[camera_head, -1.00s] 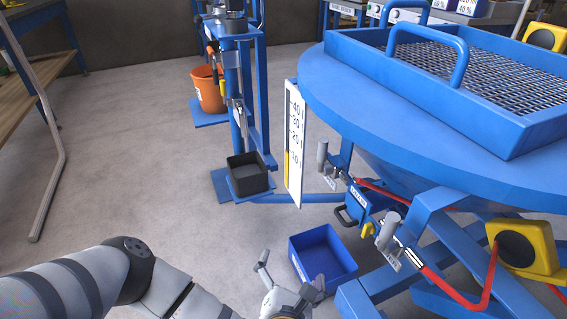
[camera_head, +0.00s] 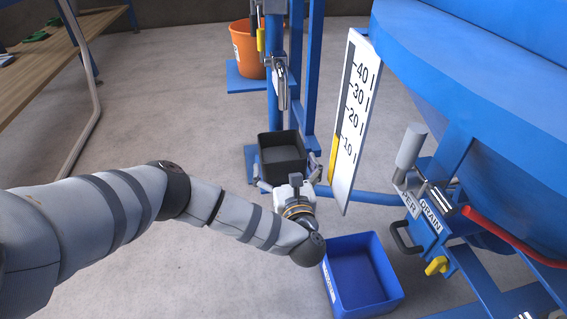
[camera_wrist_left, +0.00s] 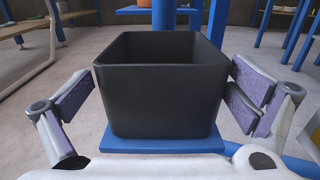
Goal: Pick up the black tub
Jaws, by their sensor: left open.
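The black tub (camera_head: 282,153) stands upright on a small blue plate at the foot of a blue stand in the head view. My left gripper (camera_head: 290,178) is open at the near side of the tub. In the left wrist view the tub (camera_wrist_left: 160,100) fills the middle, sitting on the blue plate (camera_wrist_left: 120,143). The open fingers (camera_wrist_left: 160,98) are at its left and right, with a small gap on the left; whether the right finger touches cannot be told. The tub's far lower side is hidden. My right gripper is not in view.
A blue bin (camera_head: 362,275) stands on the floor to the right of my left wrist. A white scale board (camera_head: 352,120) and the blue hopper (camera_head: 480,80) are at the right. An orange bucket (camera_head: 249,52) stands behind.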

